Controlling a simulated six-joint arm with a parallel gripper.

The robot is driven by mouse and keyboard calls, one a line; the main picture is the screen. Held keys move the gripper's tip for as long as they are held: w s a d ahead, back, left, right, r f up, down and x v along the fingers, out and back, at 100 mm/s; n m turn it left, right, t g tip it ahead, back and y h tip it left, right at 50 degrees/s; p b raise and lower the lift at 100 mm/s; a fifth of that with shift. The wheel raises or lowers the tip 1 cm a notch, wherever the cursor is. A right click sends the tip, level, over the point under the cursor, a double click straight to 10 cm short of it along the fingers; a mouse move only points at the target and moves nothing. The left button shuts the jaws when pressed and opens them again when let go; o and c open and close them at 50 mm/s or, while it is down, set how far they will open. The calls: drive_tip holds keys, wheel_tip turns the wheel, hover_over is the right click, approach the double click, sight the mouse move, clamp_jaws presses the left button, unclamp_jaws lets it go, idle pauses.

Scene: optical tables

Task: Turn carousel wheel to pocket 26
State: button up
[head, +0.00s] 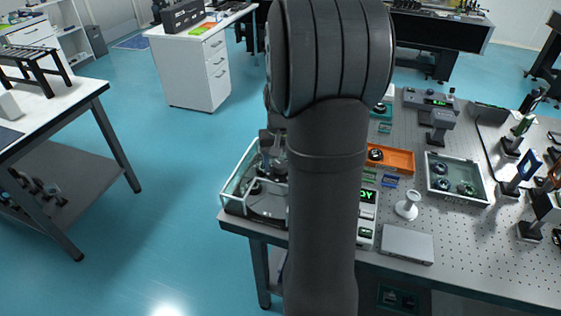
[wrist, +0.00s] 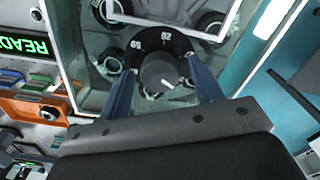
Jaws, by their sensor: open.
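The carousel wheel (wrist: 190,45) lies under a clear-walled case and has a dark hub with white numbers, which appear turned and are hard to read. A grey round knob (wrist: 158,72) with a white pointer mark stands on the hub. In the wrist view, my gripper (wrist: 160,66) is open, with one blue finger on each side of the knob. Whether the fingers touch it I cannot tell. In the head view, the glass-walled case (head: 238,207) stands at the table's front left corner; my arm hides much of it and most of the gripper.
A lit READY display (wrist: 24,44) stands beside the case. An orange tray (head: 396,160) and a clear-lidded grey box (head: 456,178) lie further right on the perforated table (head: 480,250). A white pedestal (head: 407,205) and a flat grey box (head: 407,244) are near the front edge.

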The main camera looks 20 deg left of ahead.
clamp_jaws()
drive_tip(key=shift+n, duration=9.2)
drive_tip(key=shift+r+n, duration=0.1)
drive_tip(key=shift+n, duration=2.8)
